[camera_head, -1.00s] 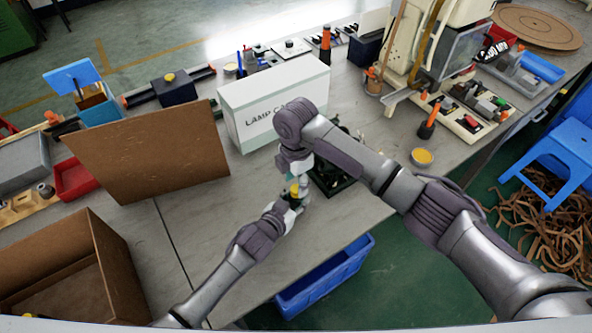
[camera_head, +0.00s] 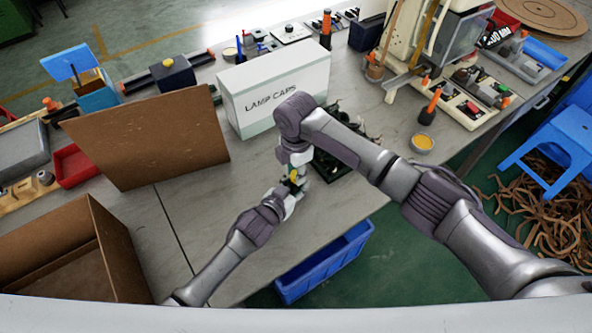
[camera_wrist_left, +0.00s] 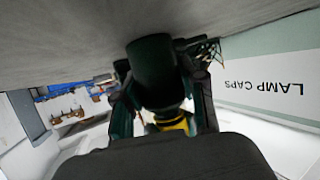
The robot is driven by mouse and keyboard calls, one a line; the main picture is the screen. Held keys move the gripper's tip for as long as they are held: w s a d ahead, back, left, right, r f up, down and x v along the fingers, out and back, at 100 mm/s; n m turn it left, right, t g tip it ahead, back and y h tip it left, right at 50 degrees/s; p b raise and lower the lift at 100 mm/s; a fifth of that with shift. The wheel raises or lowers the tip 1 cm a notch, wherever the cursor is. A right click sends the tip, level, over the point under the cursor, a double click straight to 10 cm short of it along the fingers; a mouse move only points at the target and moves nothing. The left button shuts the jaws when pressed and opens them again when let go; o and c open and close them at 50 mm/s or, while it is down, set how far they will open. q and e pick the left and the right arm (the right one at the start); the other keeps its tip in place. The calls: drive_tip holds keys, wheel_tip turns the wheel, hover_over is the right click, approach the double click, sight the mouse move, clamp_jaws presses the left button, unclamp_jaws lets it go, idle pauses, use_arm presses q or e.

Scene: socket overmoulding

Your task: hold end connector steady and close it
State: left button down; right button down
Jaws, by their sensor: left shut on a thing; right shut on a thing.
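The end connector (camera_head: 294,177) shows as a small yellow and dark piece between my two grippers, above the grey table. My left gripper (camera_head: 291,188) comes in from the lower left and is shut on it. My right gripper (camera_head: 299,166) is just above, pointing down, shut on its upper part. In the left wrist view the connector's yellow part (camera_wrist_left: 172,124) sits between the dark fingers of the left gripper (camera_wrist_left: 165,105). A dark round piece stands in front of it there. The fingers and arms hide most of the connector, so I cannot tell whether its halves meet.
A white box marked LAMP CAPS (camera_head: 275,92) stands just behind the grippers. A dark tray (camera_head: 335,172) with small parts lies right beside them. A brown board (camera_head: 150,138) and an open cardboard box (camera_head: 118,245) are at left. A blue bin (camera_head: 325,265) is below the front edge.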

drive_tip(key=m, duration=1)
drive_tip(key=shift+a, duration=0.1)
drive_tip(key=m, duration=0.5)
drive_tip(key=shift+m, duration=0.4)
drive_tip(key=m, duration=0.5)
drive_tip(key=c, duration=0.8)
unclamp_jaws()
drive_tip(key=shift+r, duration=5.95)
